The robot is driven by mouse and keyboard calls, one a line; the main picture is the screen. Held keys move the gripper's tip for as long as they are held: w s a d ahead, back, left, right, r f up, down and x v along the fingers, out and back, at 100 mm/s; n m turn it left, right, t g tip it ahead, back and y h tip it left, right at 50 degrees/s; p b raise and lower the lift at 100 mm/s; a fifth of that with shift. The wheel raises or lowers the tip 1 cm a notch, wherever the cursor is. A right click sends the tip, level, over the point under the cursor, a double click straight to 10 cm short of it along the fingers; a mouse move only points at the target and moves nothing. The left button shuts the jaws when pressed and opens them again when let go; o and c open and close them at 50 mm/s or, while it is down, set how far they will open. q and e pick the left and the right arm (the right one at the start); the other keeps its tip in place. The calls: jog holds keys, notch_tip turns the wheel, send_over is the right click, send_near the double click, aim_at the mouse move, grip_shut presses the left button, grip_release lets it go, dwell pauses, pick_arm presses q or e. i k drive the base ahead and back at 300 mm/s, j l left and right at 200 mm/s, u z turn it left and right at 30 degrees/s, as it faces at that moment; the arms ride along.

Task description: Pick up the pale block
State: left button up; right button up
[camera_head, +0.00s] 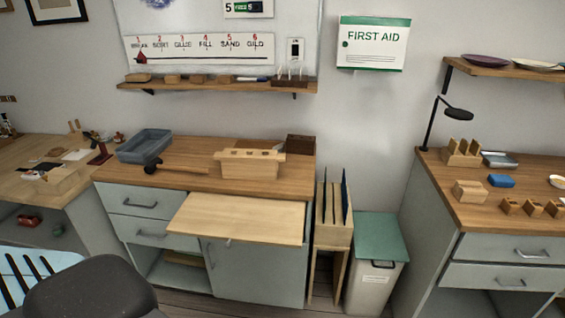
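A pale wooden block (468,191) sits on the right-hand counter, near its left edge, next to a blue block. Another pale wooden piece, long and with small bumps on top (250,163), stands on the middle counter. I cannot tell from this view alone which of the two is the pale block. Neither of my grippers shows in the head view, and nothing is seen touching either piece.
The middle counter also holds a grey tray (145,145), a black-headed mallet (153,166) and a dark box (300,144). A pale board (240,218) juts out in front. A blue block (501,181) and slotted wooden holders (462,153) share the right counter. A green-lidded bin (378,240) stands between counters.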

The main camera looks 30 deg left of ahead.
aim_at(258, 164)
jog(key=j+z, duration=0.25)
jog(key=j, duration=0.15)
jog(key=j+z, duration=0.3)
jog(key=j, duration=0.15)
jog(key=k+j+z, duration=0.2)
jog(key=j, duration=0.7)
jog(key=k+j, duration=0.1)
jog(key=j, duration=0.8)
jog(key=j+z, duration=0.1)
jog(key=j, duration=0.85)
